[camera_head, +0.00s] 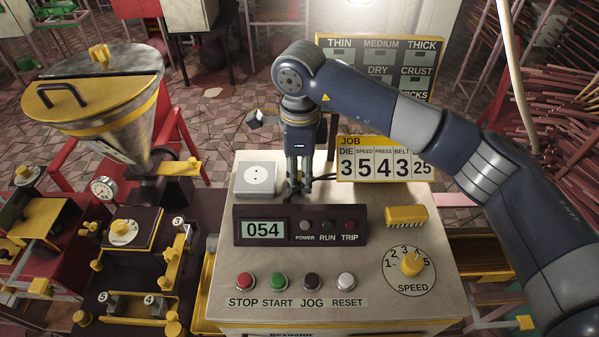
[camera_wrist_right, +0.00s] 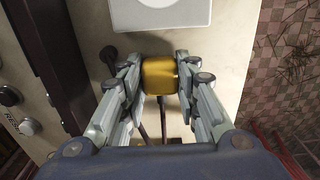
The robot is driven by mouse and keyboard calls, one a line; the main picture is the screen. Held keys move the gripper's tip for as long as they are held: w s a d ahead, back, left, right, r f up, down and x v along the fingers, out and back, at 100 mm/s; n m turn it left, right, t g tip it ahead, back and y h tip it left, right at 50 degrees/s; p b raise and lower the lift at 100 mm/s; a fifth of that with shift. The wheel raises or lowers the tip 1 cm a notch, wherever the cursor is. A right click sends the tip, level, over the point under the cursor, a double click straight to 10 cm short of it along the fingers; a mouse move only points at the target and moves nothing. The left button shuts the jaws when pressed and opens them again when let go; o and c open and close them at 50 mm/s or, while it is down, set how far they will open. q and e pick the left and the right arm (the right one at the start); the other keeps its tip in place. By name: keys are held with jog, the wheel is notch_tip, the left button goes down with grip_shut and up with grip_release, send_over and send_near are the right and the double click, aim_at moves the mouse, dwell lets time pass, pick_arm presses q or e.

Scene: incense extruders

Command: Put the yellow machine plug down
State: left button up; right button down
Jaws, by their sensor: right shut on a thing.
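The yellow plug (camera_wrist_right: 160,75) is pinched between the fingertips of my right gripper (camera_wrist_right: 160,78) in the right wrist view. In the head view my right gripper (camera_head: 299,185) points down over the back of the cream console top, just right of the white socket box (camera_head: 255,180). The plug is mostly hidden there by the fingers. The socket box also shows in the wrist view (camera_wrist_right: 160,12), apart from the plug. A dark cord-like strip shows below the plug between the fingers. Whether the plug touches the console top I cannot tell. My left gripper is not in view.
The console (camera_head: 345,285) carries a dark display panel (camera_head: 265,228), several buttons, a yellow ribbed block (camera_head: 406,215) and a speed knob (camera_head: 412,262). A number board (camera_head: 385,168) stands at the back edge. A hopper machine (camera_head: 125,110) stands left. Bare console top lies right of the gripper.

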aim_at(299, 175)
jog(key=c, duration=1.2)
grip_release()
jog(key=shift+r+p, duration=0.4)
jog(key=shift+p, duration=0.05)
jog(key=shift+r+p, duration=0.35)
jog(key=shift+p, duration=0.05)
jog(key=shift+r+b, duration=2.3)
jog(key=shift+r, duration=3.6)
